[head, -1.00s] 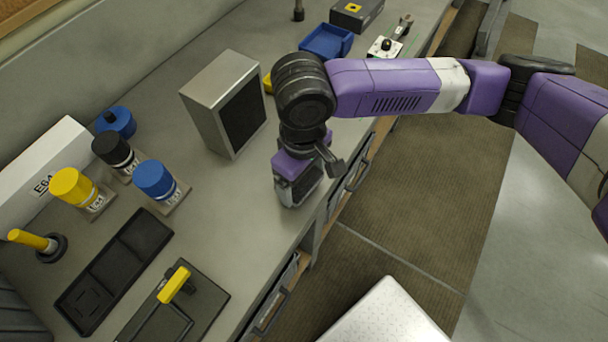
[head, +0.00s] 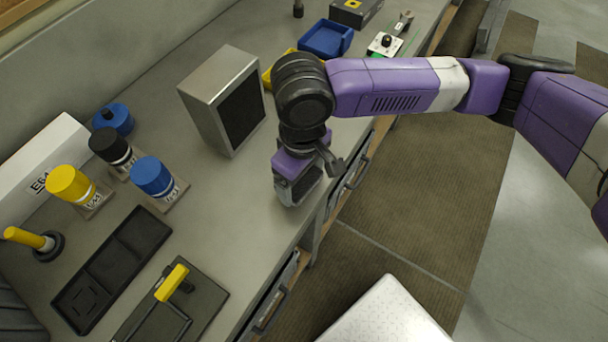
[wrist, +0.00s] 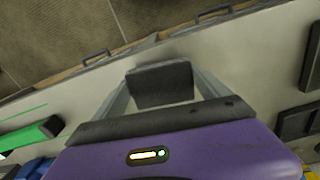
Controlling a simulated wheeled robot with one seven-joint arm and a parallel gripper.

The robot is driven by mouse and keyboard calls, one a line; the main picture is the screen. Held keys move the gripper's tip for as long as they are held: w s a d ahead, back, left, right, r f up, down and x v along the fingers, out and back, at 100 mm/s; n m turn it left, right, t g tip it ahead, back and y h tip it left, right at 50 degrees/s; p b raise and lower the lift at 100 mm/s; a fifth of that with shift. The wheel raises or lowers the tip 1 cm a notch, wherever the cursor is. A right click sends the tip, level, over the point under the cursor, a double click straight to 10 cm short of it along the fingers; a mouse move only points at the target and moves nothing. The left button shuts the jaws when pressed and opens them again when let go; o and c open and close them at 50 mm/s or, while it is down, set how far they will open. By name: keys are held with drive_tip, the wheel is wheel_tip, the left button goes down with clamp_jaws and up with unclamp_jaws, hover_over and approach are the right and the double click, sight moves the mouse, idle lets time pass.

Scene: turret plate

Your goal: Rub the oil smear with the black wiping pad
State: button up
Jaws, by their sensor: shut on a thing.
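My gripper (head: 297,190) is low over the grey bench top (head: 245,205), close to its front edge. In the wrist view my gripper (wrist: 161,88) is shut on the black wiping pad (wrist: 162,82), a dark block between its two fingers. In the head view the pad is mostly hidden by the gripper. I cannot tell whether the pad touches the bench. I make out no oil smear in either view; the arm and gripper cover part of the bench.
A grey box with a dark front (head: 222,98) stands left of my arm. Labelled bottles, one of them blue (head: 153,176), and a black tray (head: 112,268) are further left. A blue bin (head: 326,40) lies behind the arm. Drawer handles (head: 357,172) line the bench front.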

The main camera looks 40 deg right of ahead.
drive_tip(key=shift+f+b, duration=0.5)
drive_tip(key=shift+f, duration=0.4)
